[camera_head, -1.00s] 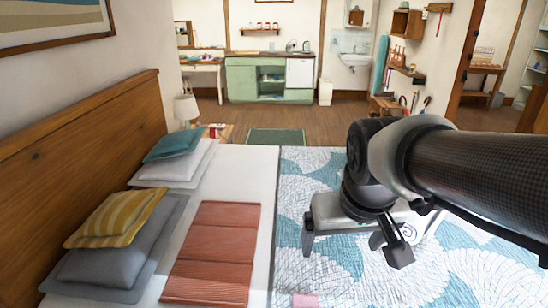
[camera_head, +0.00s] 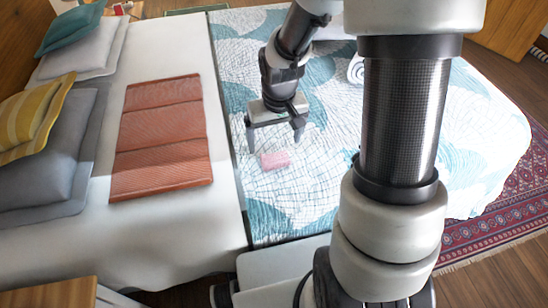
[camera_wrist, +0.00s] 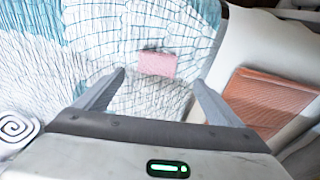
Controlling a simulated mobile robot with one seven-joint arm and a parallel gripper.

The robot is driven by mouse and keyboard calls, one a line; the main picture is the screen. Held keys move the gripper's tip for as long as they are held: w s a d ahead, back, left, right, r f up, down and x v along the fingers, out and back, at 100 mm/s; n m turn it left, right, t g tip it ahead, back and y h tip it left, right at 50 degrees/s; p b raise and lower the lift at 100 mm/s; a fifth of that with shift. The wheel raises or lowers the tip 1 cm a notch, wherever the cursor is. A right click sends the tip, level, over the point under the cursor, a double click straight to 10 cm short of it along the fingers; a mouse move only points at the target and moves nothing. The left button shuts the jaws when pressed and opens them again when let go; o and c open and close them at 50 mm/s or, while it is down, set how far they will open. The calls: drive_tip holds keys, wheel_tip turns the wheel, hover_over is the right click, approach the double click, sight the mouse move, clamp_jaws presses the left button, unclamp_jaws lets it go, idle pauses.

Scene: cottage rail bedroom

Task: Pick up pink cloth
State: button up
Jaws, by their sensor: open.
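The pink cloth (camera_head: 275,160) is a small flat rectangle lying on the blue and white patterned bedspread (camera_head: 320,190). It also shows in the wrist view (camera_wrist: 157,63), just ahead of the fingers and between their lines. My gripper (camera_head: 273,137) is open and empty above the bed. In the head view its fingers are slightly behind the cloth, apart from it. In the wrist view my gripper (camera_wrist: 158,82) has a finger on each side, with bare bedspread between them.
A folded orange-red blanket (camera_head: 161,136) lies on the white sheet to the left. Grey, white, teal and yellow striped pillows (camera_head: 27,115) are at the far left. A rolled spiral-patterned item (camera_head: 356,70) lies on the bedspread behind my arm. The bedspread around the cloth is clear.

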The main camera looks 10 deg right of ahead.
sight(276, 156)
drive_tip(key=f, duration=0.3)
drive_tip(key=shift+w+f+b, duration=0.3)
drive_tip(key=shift+f+b, duration=0.1)
drive_tip(key=f, duration=0.1)
drive_tip(key=f+b, duration=0.1)
drive_tip(key=f, duration=0.1)
drive_tip(key=w+f+b, duration=0.1)
drive_tip(key=f, duration=0.1)
drive_tip(key=shift+d, duration=0.35)
drive_tip(key=shift+c, duration=0.3)
drive_tip(key=c, duration=1.1)
